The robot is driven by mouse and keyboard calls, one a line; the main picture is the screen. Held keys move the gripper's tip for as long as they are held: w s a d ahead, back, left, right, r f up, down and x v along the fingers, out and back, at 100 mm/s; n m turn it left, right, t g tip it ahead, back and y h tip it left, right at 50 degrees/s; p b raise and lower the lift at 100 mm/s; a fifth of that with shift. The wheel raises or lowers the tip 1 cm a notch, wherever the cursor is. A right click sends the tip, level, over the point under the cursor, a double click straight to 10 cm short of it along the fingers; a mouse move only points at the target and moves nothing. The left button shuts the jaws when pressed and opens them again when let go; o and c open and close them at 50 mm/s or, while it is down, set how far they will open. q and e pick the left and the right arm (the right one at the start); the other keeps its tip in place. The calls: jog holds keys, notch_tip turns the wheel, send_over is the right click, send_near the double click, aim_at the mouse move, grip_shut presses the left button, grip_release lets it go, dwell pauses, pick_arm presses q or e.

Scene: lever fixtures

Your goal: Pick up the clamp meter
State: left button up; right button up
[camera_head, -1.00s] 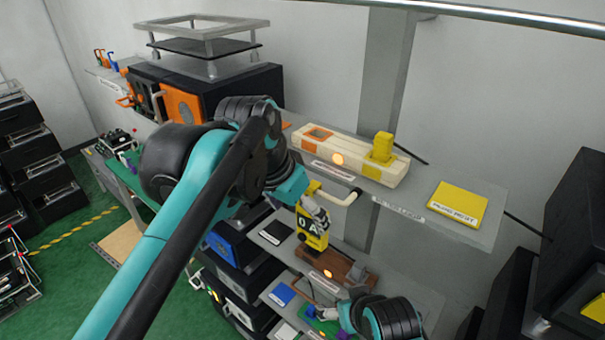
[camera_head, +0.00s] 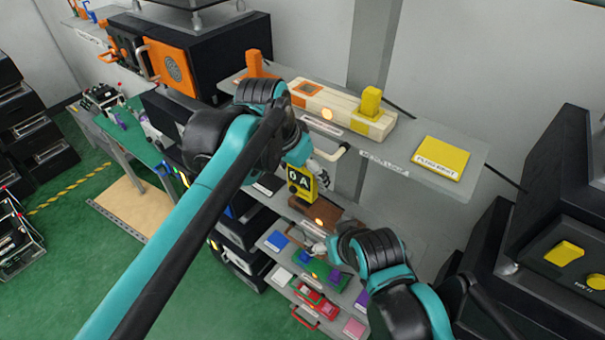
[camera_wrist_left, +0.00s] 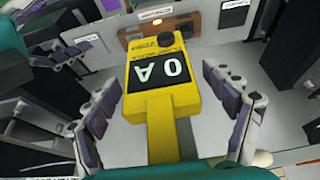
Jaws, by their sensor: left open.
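The clamp meter (camera_head: 300,186) is yellow with a black display reading "0 A". It stands roughly upright at the shelving, just below the upper shelf. In the left wrist view the meter (camera_wrist_left: 160,72) lies between the two spread fingers of my left gripper (camera_wrist_left: 163,98), with visible gaps on both sides. My left gripper (camera_head: 312,166) is open; in the head view its arm hides part of the area behind it. My right gripper (camera_head: 325,250) is low, over the lower shelf, small and partly hidden by its arm; its jaws cannot be made out.
The upper shelf (camera_head: 455,183) holds a cream fixture with a yellow block (camera_head: 370,102) and a yellow pad (camera_head: 445,158). Below are a brown fixture (camera_head: 335,216), coloured pads and a red toy-like car (camera_head: 308,290).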

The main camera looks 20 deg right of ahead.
pick_arm(q)
jog(key=c, duration=1.4)
jog(key=shift+r, duration=0.1)
